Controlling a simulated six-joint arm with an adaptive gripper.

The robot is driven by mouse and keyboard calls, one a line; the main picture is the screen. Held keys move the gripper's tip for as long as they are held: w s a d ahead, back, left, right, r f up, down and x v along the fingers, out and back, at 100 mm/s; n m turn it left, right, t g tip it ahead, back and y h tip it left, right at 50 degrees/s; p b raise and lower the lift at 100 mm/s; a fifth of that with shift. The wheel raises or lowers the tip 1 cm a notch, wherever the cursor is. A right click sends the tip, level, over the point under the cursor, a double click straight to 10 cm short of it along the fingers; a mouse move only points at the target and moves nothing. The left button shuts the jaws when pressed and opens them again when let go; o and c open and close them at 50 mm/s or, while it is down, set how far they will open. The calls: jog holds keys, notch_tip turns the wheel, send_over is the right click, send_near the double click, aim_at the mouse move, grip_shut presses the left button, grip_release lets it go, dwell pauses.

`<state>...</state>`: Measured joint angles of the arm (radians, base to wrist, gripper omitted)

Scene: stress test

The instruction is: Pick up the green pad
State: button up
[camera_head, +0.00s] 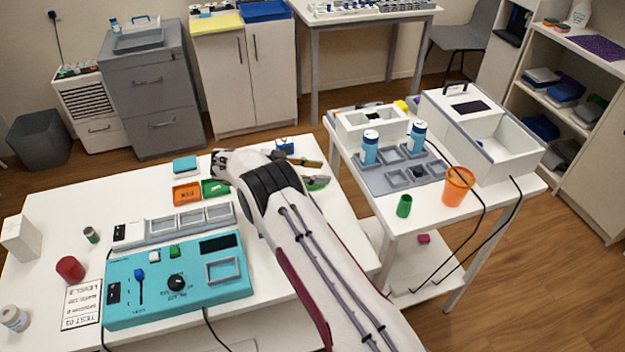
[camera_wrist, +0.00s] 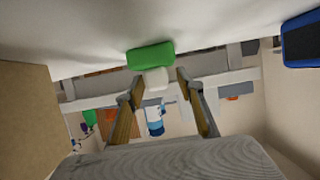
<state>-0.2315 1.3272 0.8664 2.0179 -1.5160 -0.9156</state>
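The green pad (camera_wrist: 150,55) is a rounded green block on the white table, near the top centre of the wrist view, where the scene looks upside down. In the head view the green pad (camera_head: 318,183) shows at the table's right side, partly hidden by my gripper (camera_head: 312,170). In the wrist view my gripper (camera_wrist: 160,84) has two brown-faced fingers spread apart, with the pad just beyond the tips. Nothing is clearly held. A small white shape (camera_wrist: 157,78) adjoins the pad in that view; I cannot tell whether it touches.
A blue item (camera_wrist: 303,40) lies on the table beside the pad. A teal control box (camera_head: 150,315), an orange tray (camera_head: 186,193) and a green tray (camera_head: 214,188) are on the table. A cart (camera_head: 400,222) with bottles and cups stands to the right, across a gap.

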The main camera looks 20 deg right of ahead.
aim_at(317, 171)
grip_shut()
jog(key=shift+r, duration=0.1)
dwell(0.4)
jog(key=shift+r, duration=4.95)
